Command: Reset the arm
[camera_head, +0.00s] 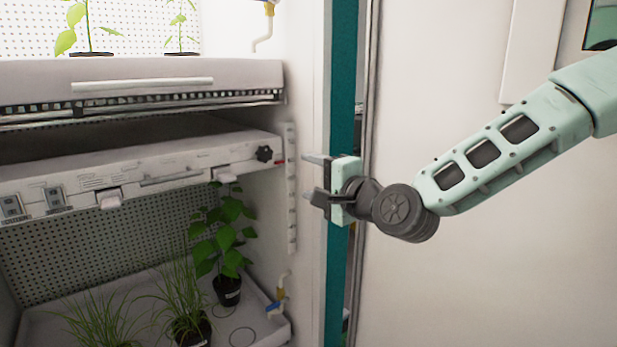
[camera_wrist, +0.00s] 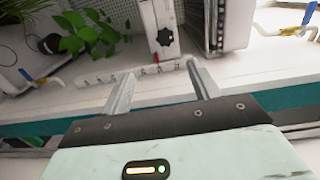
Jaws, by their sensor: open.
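My gripper (camera_head: 312,177) is open and empty in the head view, at the end of my pale green arm, which reaches in from the right. Its fingers point left, in front of the teal door edge (camera_head: 342,90) and the right side of the growth chamber. In the wrist view my gripper (camera_wrist: 160,88) shows two spread fingers with nothing between them. Beyond them is the chamber's white side wall with a perforated strip (camera_wrist: 130,72). I cannot tell the exact gap between the fingers and the wall.
The chamber's lower tray (camera_head: 262,322) holds several potted plants, among them a leafy one (camera_head: 228,245). A light panel (camera_head: 140,170) with a black knob (camera_head: 264,154) hangs above. An upper shelf (camera_head: 170,75) carries more plants. A plain white wall (camera_head: 480,270) lies to the right.

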